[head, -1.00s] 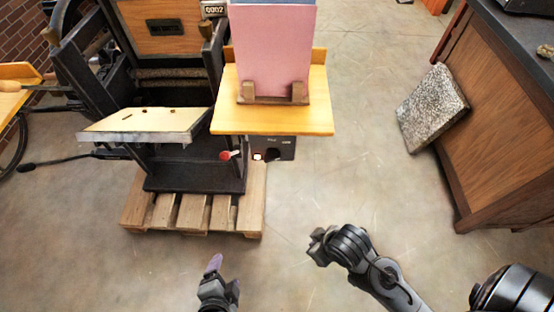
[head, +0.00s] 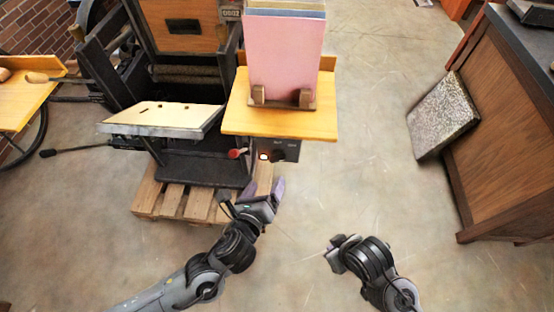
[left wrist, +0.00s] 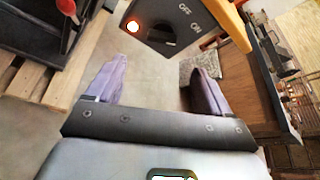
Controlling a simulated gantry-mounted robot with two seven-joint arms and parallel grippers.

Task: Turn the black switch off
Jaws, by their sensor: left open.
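The black switch is a rotary knob (head: 280,155) on a dark control box (head: 291,150) under the wooden shelf. In the left wrist view the knob (left wrist: 160,38) sits near the OFF and ON labels, its bar apparently toward the ON side. A lamp (left wrist: 133,27) beside it glows orange-red. My left gripper (head: 254,196) is open and empty, below and in front of the box. In the left wrist view its purple fingers (left wrist: 159,80) are spread below the knob, apart from it. My right gripper (head: 336,253) hangs over the floor at lower right; its jaw opening is unclear.
The shelf (head: 240,121) above the box holds pink sheets (head: 283,60) in a stand. A red knob (head: 236,154) is left of the box. The press stands on a pallet (head: 145,198). A wooden cabinet (head: 505,150) and leaning slab (head: 442,115) are at right. Floor between is clear.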

